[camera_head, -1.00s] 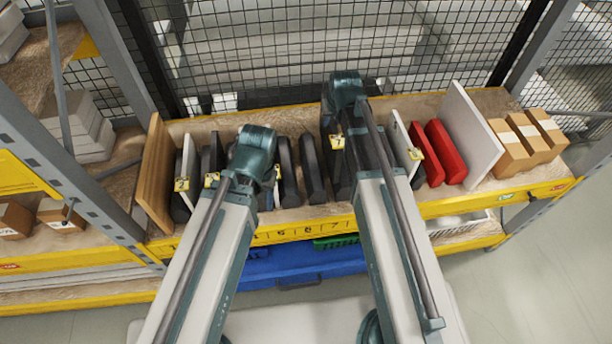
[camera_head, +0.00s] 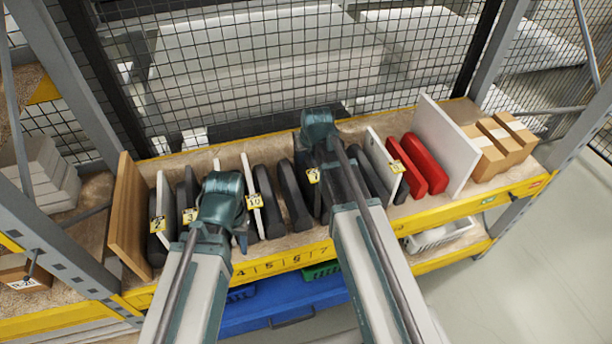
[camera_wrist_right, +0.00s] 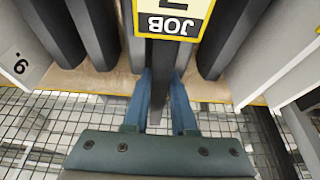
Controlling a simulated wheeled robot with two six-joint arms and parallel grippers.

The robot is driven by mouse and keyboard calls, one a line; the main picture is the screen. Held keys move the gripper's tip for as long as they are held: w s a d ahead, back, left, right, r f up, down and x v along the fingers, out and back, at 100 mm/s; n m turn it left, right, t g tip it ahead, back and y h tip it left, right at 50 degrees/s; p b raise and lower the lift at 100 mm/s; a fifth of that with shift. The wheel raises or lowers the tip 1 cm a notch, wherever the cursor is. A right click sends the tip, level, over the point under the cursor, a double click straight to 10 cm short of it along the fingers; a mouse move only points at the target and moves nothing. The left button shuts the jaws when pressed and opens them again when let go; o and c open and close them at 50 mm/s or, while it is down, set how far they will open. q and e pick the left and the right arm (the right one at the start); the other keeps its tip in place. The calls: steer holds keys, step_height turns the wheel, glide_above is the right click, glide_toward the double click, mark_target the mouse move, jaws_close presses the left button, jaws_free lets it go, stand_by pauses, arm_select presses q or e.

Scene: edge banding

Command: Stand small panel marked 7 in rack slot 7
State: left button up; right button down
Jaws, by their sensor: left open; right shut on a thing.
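The panel marked 7 is a dark slab with a yellow tag (camera_head: 313,176) in the head view. In the right wrist view its yellow JOB tag (camera_wrist_right: 172,18) hangs at the top centre, with the dark panel between my fingers. My right gripper (camera_wrist_right: 163,100) is shut on this panel at its edge; it also shows in the head view (camera_head: 320,135). The panel is upright among other dark panels, roughly behind the printed 7 (camera_head: 323,250). I cannot tell whether its base touches the shelf. My left gripper (camera_head: 225,200) is open, over the left half of the rack.
Dark and white panels with yellow tags, such as the one marked 10 (camera_head: 255,201), stand close on both sides. Red panels (camera_head: 420,165), a tall white board (camera_head: 447,145) and cardboard boxes (camera_head: 500,145) stand to the right. Wire mesh (camera_head: 270,60) is behind.

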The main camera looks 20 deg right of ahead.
steer(key=shift+f+b, duration=1.9)
steer(key=shift+f, duration=0.45)
steer(key=shift+f, duration=0.2)
steer(key=c, duration=0.7)
jaws_free()
steer(key=shift+r, duration=0.2)
steer(key=p+v, duration=1.1)
steer(key=v, duration=0.1)
steer(key=s+a+n+g, duration=0.1)
steer(key=s+a, duration=0.3)
steer(key=s, duration=0.2)
steer(key=s+a+f+n+g+h, duration=0.1)
steer(key=s+a+g, duration=0.1)
steer(key=s+a, duration=0.3)
steer(key=s+a+n+g, duration=0.1)
steer(key=s+a, duration=0.3)
steer(key=s, duration=0.4)
steer(key=shift+s+a+f+g, duration=0.25)
steer(key=shift+s+g, duration=0.05)
steer(key=shift+s, duration=0.05)
